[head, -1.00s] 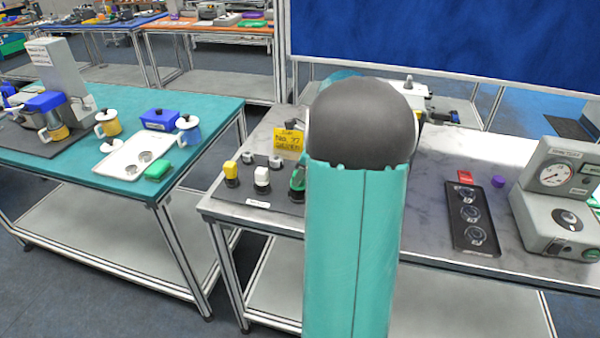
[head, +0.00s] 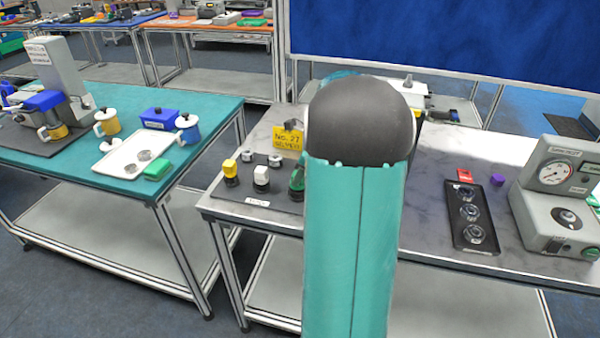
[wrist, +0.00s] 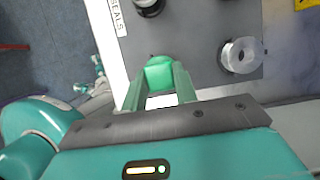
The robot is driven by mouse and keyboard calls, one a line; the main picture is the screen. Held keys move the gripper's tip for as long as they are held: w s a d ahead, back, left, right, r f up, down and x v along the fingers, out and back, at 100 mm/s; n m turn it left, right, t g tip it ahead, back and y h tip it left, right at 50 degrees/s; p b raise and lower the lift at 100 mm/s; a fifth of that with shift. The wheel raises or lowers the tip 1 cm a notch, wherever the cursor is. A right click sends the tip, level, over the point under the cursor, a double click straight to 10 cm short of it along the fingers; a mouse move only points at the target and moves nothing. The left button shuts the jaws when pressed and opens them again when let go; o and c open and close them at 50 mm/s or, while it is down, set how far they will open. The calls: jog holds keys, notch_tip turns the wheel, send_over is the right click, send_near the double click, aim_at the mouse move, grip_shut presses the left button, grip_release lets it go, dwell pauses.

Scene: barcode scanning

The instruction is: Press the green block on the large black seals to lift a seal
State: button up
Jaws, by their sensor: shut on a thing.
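My gripper (wrist: 158,90) is shut on the green block (wrist: 160,74) in the wrist view, over a dark mat (wrist: 200,30). A sliver of something dark shows at the block's far edge; whether a seal is under the block is hidden. In the head view a green piece (head: 297,179) shows beside my arm, which hides the gripper. Yellow (head: 230,168) and white (head: 261,175) pieces stand on black bases to its left.
A yellow sign (head: 288,138) stands behind the mat. The teal table (head: 90,165) stands left across a gap.

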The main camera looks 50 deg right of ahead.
jog(key=shift+f, duration=0.6)
dwell(1.2)
jog(key=shift+r, duration=0.1)
jog(key=shift+r, duration=3.55)
